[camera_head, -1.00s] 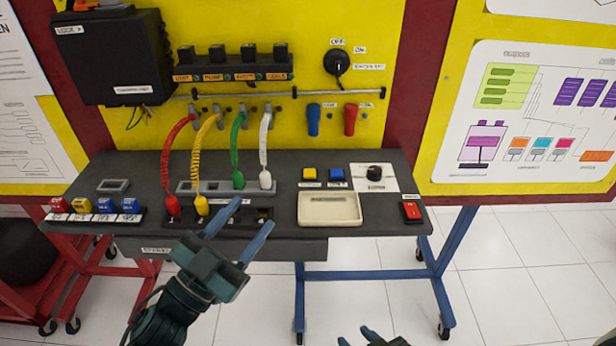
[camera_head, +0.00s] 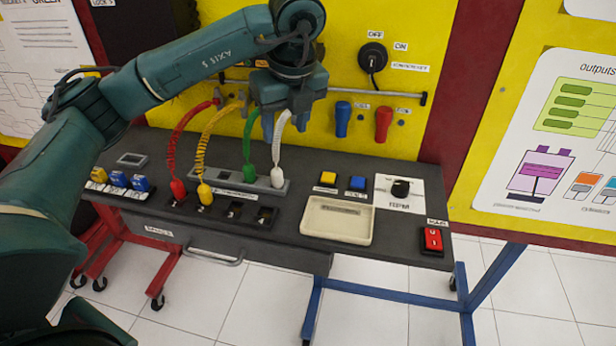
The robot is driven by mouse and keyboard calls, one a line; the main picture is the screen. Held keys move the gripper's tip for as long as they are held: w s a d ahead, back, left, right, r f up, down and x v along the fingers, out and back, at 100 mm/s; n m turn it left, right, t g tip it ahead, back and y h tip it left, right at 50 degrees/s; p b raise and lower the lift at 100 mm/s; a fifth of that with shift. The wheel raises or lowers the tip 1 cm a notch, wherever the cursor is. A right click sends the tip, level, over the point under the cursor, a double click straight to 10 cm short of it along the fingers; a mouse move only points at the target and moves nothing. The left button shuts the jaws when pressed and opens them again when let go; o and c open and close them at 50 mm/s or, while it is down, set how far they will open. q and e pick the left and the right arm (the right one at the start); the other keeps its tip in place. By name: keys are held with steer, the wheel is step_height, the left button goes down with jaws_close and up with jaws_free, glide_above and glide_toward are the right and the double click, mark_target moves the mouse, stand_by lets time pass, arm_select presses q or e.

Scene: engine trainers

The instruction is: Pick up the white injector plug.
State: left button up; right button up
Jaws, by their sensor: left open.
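The white injector plug (camera_head: 277,178) stands upright at the right end of a grey rail (camera_head: 228,182) on the dark bench. Its white coiled cord rises from it toward the bar on the yellow panel. My left gripper (camera_head: 285,128) points down above the plug, open. In the picture its blue fingers lie on either side of the upper white cord, and the plug is below the fingertips. I cannot tell the depth between fingers and cord. The green plug (camera_head: 249,173) stands just left of the white one. My right gripper is out of view.
The red plug (camera_head: 178,191) and yellow plug (camera_head: 205,194) stand farther left, at the black socket strip (camera_head: 236,211). A cream tray (camera_head: 338,221), yellow and blue buttons and a knob (camera_head: 400,189) are to the right. Blue and red handles (camera_head: 383,124) hang on the panel.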

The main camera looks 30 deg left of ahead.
arm_select(q)
steer(key=b, duration=0.2)
glide_above(277, 170)
steer(key=d, duration=0.1)
step_height(277, 170, down, 6)
steer(key=shift+s+f, duration=0.15)
steer(key=shift+f, duration=0.8)
steer(key=x, duration=0.3)
steer(key=shift+s+a+f, duration=0.1)
steer(key=shift+s+f, duration=0.05)
steer(key=shift+f, duration=0.45)
steer(key=shift+a+f, duration=0.1)
steer(key=shift+f, duration=0.05)
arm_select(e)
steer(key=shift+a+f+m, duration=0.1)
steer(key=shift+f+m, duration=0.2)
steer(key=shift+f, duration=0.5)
arm_select(q)
steer(key=shift+c, duration=0.6)
steer(key=c, duration=0.8)
jaws_close()
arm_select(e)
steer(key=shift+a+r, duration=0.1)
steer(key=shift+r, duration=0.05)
